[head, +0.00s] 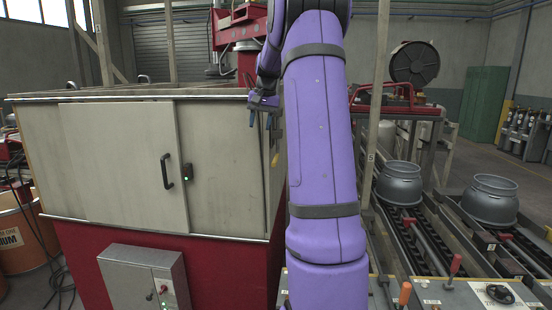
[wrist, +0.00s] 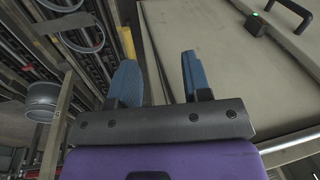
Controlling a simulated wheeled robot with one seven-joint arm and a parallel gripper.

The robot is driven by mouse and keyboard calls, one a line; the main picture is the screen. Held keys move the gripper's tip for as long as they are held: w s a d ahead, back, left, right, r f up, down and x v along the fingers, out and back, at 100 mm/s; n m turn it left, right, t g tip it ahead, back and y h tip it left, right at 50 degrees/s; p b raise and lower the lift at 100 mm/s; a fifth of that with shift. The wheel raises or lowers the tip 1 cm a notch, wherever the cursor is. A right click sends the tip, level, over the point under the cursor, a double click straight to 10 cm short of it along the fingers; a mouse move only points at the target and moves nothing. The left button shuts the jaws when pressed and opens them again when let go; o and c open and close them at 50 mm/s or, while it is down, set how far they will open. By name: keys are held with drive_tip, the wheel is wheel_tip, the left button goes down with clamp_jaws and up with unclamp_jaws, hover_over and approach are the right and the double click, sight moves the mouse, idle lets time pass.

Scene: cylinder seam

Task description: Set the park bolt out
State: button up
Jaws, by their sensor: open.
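I cannot tell for sure which part is the park bolt. A small yellow piece (head: 275,160) shows at the right end of the pale cabinet, just below my gripper. A yellow bar (wrist: 128,42) shows beyond the left finger in the wrist view; I cannot tell if it is the same piece. My gripper (head: 264,121) is open and empty, pointing down near the cabinet's right corner. In the wrist view its blue fingers (wrist: 158,64) stand apart with nothing between them. My purple arm hides much of the middle of the head view.
The pale cabinet (head: 110,160) has a sliding door with a black handle (head: 167,170). A grey control box (head: 140,280) is on its red base. At right, grey cylinder parts (head: 400,183) sit on roller tracks. An orange handle (head: 405,293) and a red-knobbed lever (head: 455,265) stand in front.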

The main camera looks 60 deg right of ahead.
drive_tip(key=m, duration=0.2)
approach(275, 159)
drive_tip(key=r, duration=0.2)
drive_tip(key=f, duration=0.3)
drive_tip(key=w+f, duration=0.1)
drive_tip(key=f, duration=0.7)
drive_tip(key=shift+w+a, duration=0.2)
drive_tip(key=shift+a, duration=0.1)
